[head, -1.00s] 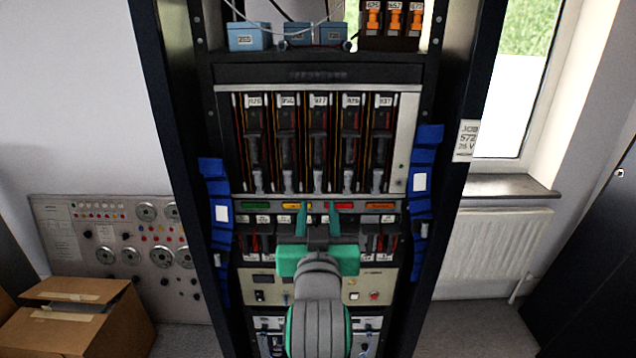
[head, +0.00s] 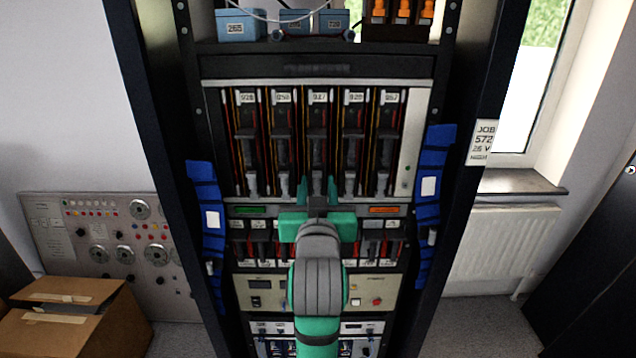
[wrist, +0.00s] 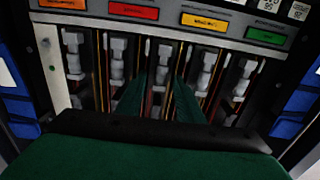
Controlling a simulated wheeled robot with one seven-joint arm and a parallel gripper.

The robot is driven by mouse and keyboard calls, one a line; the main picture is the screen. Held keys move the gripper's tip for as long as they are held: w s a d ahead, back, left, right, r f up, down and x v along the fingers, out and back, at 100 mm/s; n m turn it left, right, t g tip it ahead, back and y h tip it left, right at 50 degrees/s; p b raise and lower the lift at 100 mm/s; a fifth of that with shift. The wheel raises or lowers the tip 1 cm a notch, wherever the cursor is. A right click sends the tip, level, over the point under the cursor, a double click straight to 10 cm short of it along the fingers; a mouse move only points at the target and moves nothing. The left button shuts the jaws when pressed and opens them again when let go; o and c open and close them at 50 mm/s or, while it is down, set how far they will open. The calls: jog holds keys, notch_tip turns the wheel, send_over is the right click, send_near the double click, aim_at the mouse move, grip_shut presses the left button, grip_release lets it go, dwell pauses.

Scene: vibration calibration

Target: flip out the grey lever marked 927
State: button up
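A row of several upright modules with grey levers fills the rack's upper panel. The small labels are blurred; the middle one looks closest to 927. Its grey lever (head: 318,150) runs down the middle slot and appears upright; its lower end is partly hidden by my gripper. My gripper (head: 318,187) has its two green fingers apart, in front of the lower end of the middle slot. In the wrist view, the middle lever's pale handle (wrist: 164,62) shows between the fingertips (wrist: 163,82), with no visible grip on it.
Neighbouring grey levers stand close on both sides (head: 284,150) (head: 352,150). Below is a strip with coloured labels (head: 250,210) and a row of smaller switches. A cardboard box (head: 75,320) stands at the lower left.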

jog(key=shift+w+a, duration=0.1)
grip_shut()
